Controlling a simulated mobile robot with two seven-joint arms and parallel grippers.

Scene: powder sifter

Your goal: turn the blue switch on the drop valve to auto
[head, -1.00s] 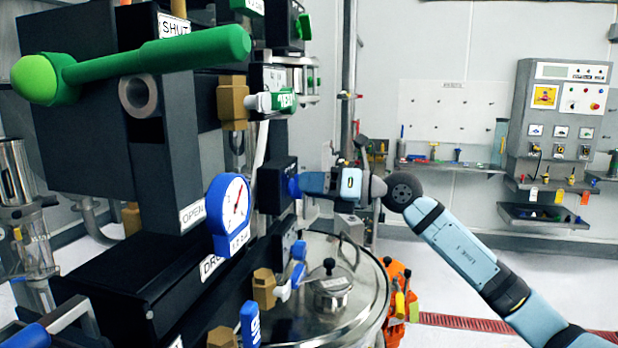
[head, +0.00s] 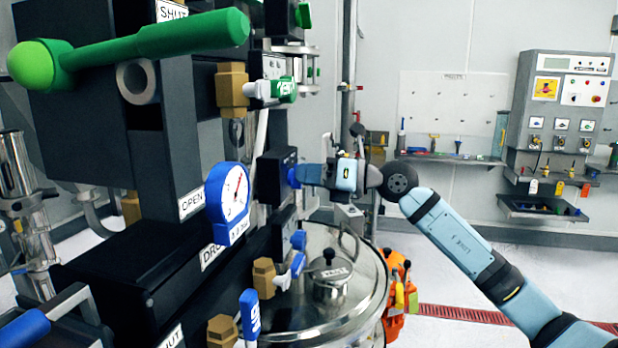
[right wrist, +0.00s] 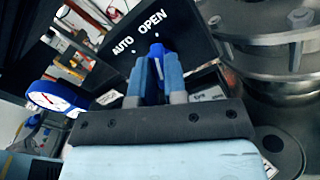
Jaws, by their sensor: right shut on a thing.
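The black switch box (head: 273,178) of the drop valve faces right in the head view, with a small blue switch (head: 291,176) on that face. My right gripper (head: 299,175) is at the switch, reaching in from the right. In the right wrist view the two blue fingers (right wrist: 157,78) are shut on the blue switch (right wrist: 157,50), whose top shows between them. The white words AUTO and OPEN are on the black panel (right wrist: 178,32) beyond it, AUTO to the left. The fingers hide most of the switch, so its exact setting is unclear. My left gripper is not in view.
A blue-rimmed gauge (head: 228,203) stands left of the box. A blue-handled valve (head: 294,262) and a steel lidded vessel (head: 345,318) are below. A long green handle (head: 150,45) spans the upper left. Open floor lies to the right.

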